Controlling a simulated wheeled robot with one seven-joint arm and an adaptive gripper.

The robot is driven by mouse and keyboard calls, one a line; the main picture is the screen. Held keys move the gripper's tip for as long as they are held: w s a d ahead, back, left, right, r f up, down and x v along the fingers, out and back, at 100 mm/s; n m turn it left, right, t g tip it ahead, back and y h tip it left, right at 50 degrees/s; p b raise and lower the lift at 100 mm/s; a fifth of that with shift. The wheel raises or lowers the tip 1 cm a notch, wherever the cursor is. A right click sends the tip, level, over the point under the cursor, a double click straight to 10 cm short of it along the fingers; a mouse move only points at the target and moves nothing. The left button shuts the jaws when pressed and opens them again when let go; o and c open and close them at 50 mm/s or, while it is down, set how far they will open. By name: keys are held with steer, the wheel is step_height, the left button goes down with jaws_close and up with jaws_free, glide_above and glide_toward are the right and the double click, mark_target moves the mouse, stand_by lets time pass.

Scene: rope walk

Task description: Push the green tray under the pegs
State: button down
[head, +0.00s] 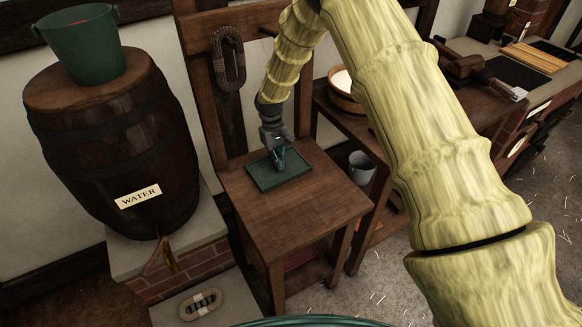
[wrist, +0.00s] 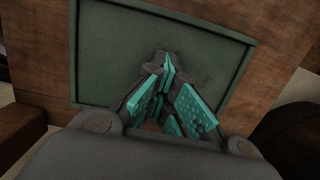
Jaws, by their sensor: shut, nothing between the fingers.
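The green tray (head: 264,180) lies flat on the small wooden table (head: 300,217), toward its back left part. It also shows in the wrist view (wrist: 110,50), where its rim runs along the top and both sides. My gripper (head: 279,168) points down over the tray, with its fingertips inside the rim. In the wrist view my gripper (wrist: 166,62) has its teal-padded fingertips together with nothing between them. I cannot tell whether the tips touch the tray floor. A peg (head: 268,31) sticks out of the upright wooden back board, above the table.
A coiled dark rope (head: 228,58) hangs on the back board. A barrel (head: 115,135) marked WATER stands at the left with a green bucket (head: 86,47) on top. A grey bucket (head: 361,167) is right of the table. The table's front half is clear.

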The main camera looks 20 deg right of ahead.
steer(key=shift+a+f, duration=0.2)
steer(key=shift+f, duration=0.05)
